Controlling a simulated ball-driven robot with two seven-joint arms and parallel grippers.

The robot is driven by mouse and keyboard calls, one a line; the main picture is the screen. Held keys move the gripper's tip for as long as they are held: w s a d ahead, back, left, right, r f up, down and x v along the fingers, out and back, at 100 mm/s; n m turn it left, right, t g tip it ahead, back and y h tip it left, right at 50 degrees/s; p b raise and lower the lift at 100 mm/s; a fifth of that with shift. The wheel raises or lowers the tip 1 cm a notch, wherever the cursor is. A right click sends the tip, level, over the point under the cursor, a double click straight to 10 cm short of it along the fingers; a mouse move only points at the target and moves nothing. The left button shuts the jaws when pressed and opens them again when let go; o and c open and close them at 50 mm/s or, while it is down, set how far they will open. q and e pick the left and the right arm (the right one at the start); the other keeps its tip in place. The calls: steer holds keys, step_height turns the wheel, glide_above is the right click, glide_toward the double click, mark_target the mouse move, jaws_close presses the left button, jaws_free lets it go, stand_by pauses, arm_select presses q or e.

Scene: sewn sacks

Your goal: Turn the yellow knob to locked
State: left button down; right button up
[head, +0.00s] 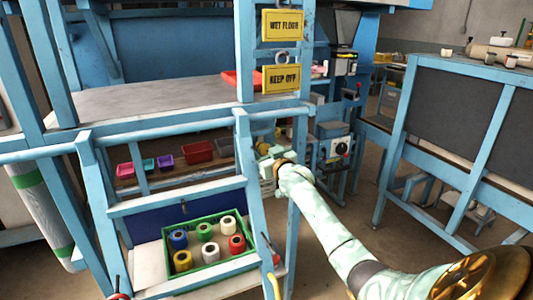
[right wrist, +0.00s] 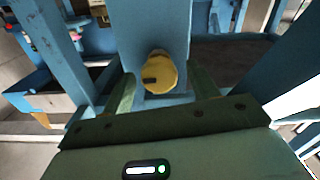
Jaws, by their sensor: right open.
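The yellow knob (right wrist: 158,75) is round, with a dark mark on its left side, and sits on a blue post in the right wrist view. My right gripper (right wrist: 163,88) is open, with one finger on either side of the knob. A gap shows between the knob and each finger, so it is not gripped. In the head view my right gripper (head: 268,160) is at the blue frame's right post, where the knob is largely hidden. My left gripper is not in view.
Blue frame posts stand close around my right gripper. A green crate (head: 247,257) of coloured spools lies at lower front. Yellow signs (head: 282,26) hang above the gripper. A control box (head: 335,148) stands to its right. Open floor lies further right.

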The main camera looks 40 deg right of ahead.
steer(key=c, duration=1)
steer(key=shift+r+n+p, duration=0.15)
steer(key=shift+n+p, duration=0.65)
steer(key=shift+n, duration=0.3)
steer(key=n+p, duration=0.1)
steer(key=n, duration=0.2)
steer(key=shift+n, duration=0.4)
steer(key=n, duration=0.2)
steer(key=n+p, duration=0.1)
steer(key=n, duration=0.2)
steer(key=shift+a+f, duration=0.1)
steer(key=shift+f, duration=0.1)
steer(key=n, duration=0.6)
steer(key=shift+n, duration=0.4)
steer(key=shift+f, duration=0.1)
